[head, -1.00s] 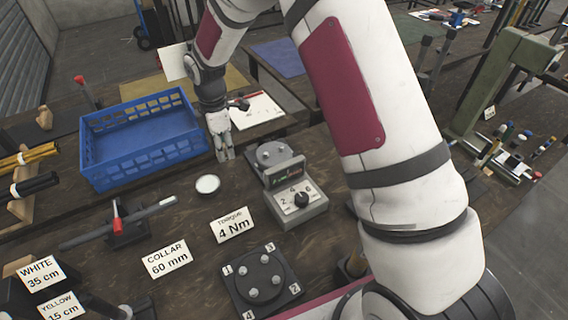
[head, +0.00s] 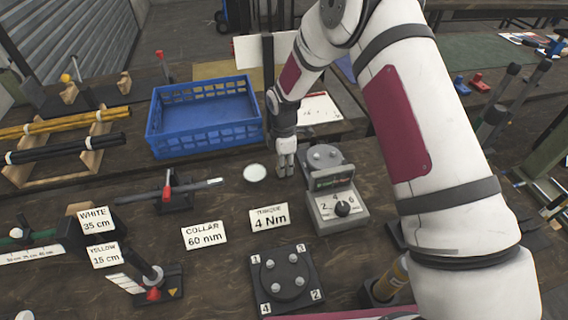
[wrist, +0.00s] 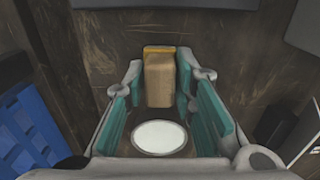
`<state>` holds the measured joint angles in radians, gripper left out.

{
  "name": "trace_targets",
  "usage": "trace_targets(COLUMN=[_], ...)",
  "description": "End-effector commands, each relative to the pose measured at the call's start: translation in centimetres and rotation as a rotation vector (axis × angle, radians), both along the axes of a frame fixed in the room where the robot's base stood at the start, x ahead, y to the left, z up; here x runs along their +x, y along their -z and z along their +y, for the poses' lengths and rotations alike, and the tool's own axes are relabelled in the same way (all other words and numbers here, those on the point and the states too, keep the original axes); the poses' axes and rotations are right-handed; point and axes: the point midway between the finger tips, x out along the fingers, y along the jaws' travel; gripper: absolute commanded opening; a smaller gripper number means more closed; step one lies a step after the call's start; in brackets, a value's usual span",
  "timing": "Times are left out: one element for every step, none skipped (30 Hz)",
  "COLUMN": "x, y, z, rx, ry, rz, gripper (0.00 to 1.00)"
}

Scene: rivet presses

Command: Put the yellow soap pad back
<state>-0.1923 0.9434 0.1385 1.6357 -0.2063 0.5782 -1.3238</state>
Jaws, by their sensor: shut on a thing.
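My gripper (head: 286,166) points down at the table between the blue crate and the torque box in the head view. In the wrist view its teal-padded fingers (wrist: 160,88) are shut on a tan block with a yellow-orange far end, which I take as the yellow soap pad (wrist: 158,80). The pad sits between the fingertips. I cannot make it out in the head view, nor tell whether it touches the table. A white round disc (head: 255,173) lies on the table just left of my gripper; a white disc (wrist: 160,138) also shows between the fingers in the wrist view.
The blue crate (head: 158,135) stands at the left behind. The grey torque box (head: 340,214) and a round bolted fixture (head: 320,157) are close on the right. A "4 Nm" card (head: 269,218) and a numbered bolt plate (head: 289,276) lie nearer.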

Motion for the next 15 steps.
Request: trace_targets(x=[0.05, 0.06, 0.06, 0.06, 0.06, 0.06, 0.06, 0.07, 0.08, 0.08, 0.06, 0.06, 0.05, 0.05, 0.05], y=[-0.04, -0.06, -0.07, -0.07, -0.07, -0.03, 0.03, 0.12, 0.26, 0.28, 0.23, 0.22, 0.21, 0.20, 0.20], z=[0.01, 0.01, 0.01, 0.00, 0.00, 0.00, 0.00, 0.00, 0.00, 0.00, -0.01, -0.01, -0.01, 0.00, 0.00], rx=[0.000, 0.000, 0.000, 0.000, 0.000, 0.000, 0.000, 0.000, 0.000, 0.000, 0.000, 0.000, 0.000, 0.000, 0.000], ry=[0.000, 0.000, 0.000, 0.000, 0.000, 0.000, 0.000, 0.000, 0.001, 0.001, 0.001, 0.001, 0.001, 0.001, 0.001], rz=[-0.002, -0.002, -0.002, -0.002, -0.002, -0.001, -0.001, -0.001, -0.001, -0.001, -0.001, -0.002, -0.001, -0.001, -0.001], gripper=[0.02, 0.02, 0.02, 0.02, 0.02, 0.02, 0.02, 0.02, 0.02, 0.27, 0.33, 0.42, 0.44, 0.44, 0.44])
